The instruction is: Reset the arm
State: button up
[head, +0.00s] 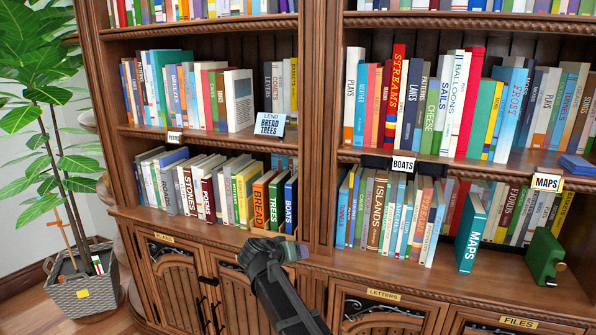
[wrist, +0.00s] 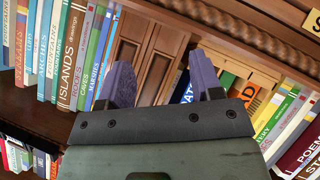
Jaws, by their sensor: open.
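My gripper (head: 293,250) is in front of the bookcase (head: 317,130), just below and in front of the lower shelf near the central upright. In the wrist view my gripper (wrist: 165,82) shows two purple-grey fingers spread apart with nothing between them. The bookcase's wooden upright and panelling show beyond the gap. In the head view the orange BREAD (head: 259,203), green TREES (head: 278,202) and blue BOATS (head: 291,205) books stand just behind my gripper. I cannot tell how far the fingertips are from them.
A teal MAPS book (head: 470,232) leans at the lower right shelf's front, beside a green object (head: 544,256). A blue book (head: 577,165) lies flat above. A card reading LEND BREAD TREES (head: 270,124) stands on the upper left shelf. A potted plant (head: 83,290) stands at left.

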jog(key=s+d+g+y+p, duration=0.3)
jog(key=s+d+g+p, duration=0.1)
jog(key=s+d, duration=0.6)
jog(key=s+d+r+g+y+p, duration=0.1)
jog(key=s+d+g+y+p, duration=0.3)
jog(key=s+d, duration=0.6)
jog(key=s+g, duration=0.1)
jog(key=s, duration=0.6)
jog(key=shift+s+d+r, duration=0.15)
jog(key=shift+s+d, duration=0.1)
